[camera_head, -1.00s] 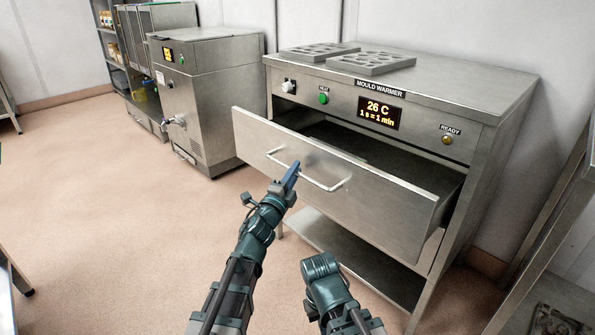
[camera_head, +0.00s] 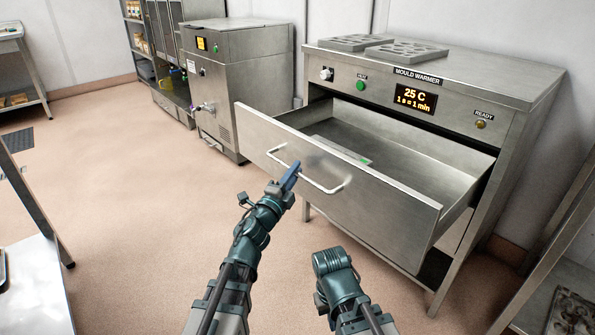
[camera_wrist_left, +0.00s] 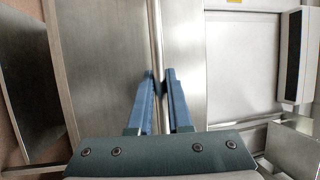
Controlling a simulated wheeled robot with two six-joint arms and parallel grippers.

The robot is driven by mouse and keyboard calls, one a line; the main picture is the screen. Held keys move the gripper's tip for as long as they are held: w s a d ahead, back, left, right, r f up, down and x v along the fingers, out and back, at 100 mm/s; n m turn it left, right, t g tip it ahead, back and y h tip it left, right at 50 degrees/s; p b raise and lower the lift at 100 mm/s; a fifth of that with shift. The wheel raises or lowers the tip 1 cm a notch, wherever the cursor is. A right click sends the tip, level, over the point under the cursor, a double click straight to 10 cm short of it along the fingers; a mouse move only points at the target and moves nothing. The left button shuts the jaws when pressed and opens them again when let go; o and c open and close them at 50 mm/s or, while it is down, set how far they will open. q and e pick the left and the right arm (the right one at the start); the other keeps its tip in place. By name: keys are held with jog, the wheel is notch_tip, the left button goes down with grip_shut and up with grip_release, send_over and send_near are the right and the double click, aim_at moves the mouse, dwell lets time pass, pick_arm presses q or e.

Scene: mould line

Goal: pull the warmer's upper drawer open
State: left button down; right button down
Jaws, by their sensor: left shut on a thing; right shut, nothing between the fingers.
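The mould warmer (camera_head: 455,125) is a steel cabinet on the right in the head view. Its upper drawer (camera_head: 385,200) stands well out from the body, and its inside shows. The drawer's light bar handle (camera_head: 322,187) runs across the front. My left gripper (camera_head: 292,172) is shut on this handle. In the left wrist view the handle (camera_wrist_left: 155,35) runs upright between the blue fingertips of my left gripper (camera_wrist_left: 160,85). My right arm shows low in the head view, in front of the drawer, but its fingers are not in view.
A flat grey item (camera_head: 338,147) with a green end lies inside the drawer. Two grey moulds (camera_head: 406,52) lie on the warmer's top. A steel machine (camera_head: 240,70) with a tap stands to the left. A table edge (camera_head: 40,250) is at lower left. Floor between is clear.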

dwell(0.3)
pick_arm(q)
jog(key=c, duration=0.8)
grip_release()
jog(key=shift+c, duration=0.2)
